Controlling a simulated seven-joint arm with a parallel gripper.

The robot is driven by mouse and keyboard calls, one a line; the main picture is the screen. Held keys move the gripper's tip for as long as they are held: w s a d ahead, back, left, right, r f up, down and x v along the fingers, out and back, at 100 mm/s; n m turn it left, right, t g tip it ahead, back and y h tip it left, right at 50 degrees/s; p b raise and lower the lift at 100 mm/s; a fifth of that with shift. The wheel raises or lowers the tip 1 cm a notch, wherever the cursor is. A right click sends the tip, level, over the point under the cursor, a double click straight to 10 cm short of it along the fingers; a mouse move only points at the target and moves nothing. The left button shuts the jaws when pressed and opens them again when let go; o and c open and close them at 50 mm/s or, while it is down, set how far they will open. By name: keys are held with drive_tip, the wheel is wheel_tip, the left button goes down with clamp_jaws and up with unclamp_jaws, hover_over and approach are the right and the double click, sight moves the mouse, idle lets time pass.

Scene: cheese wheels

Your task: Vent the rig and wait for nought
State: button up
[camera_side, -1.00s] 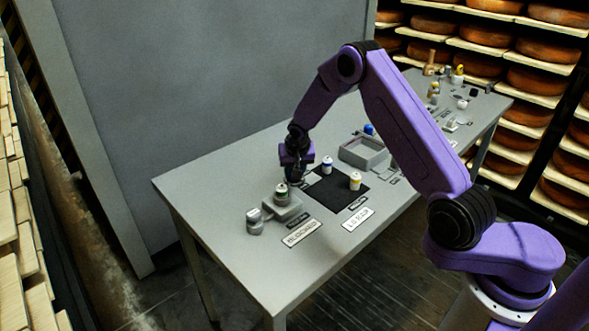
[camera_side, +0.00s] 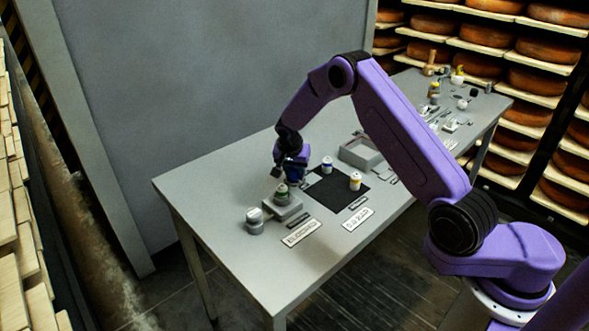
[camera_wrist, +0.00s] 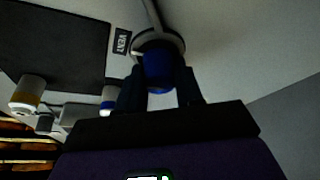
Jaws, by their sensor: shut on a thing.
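My gripper (camera_wrist: 160,88) is shut on a blue knob (camera_wrist: 158,66) in the wrist view, a dark finger on either side of it. The knob stands on a round grey base with a thin grey line running away from it. A small dark label (camera_wrist: 122,41), seemingly reading VENT, lies beside it. A grey block (camera_side: 283,208) bears a green-banded vial (camera_side: 282,192). A silver-topped cylinder (camera_side: 254,220) stands left of it. No readable number shows.
White signs (camera_side: 301,233) lie near the front edge. Small items crowd the table's far end. A grey wall backs the table.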

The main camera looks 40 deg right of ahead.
drive_tip(key=shift+s+f, duration=0.1)
drive_tip(key=shift+s, duration=0.05)
drive_tip(key=o, duration=1)
drive_tip(key=shift+o, duration=0.2)
drive_tip(key=shift+a+r, duration=0.2)
drive_tip(key=shift+r, duration=0.4)
drive_tip(key=v, duration=1.6)
drive_tip(key=shift+a+r, duration=0.1)
drive_tip(key=shift+r, duration=0.05)
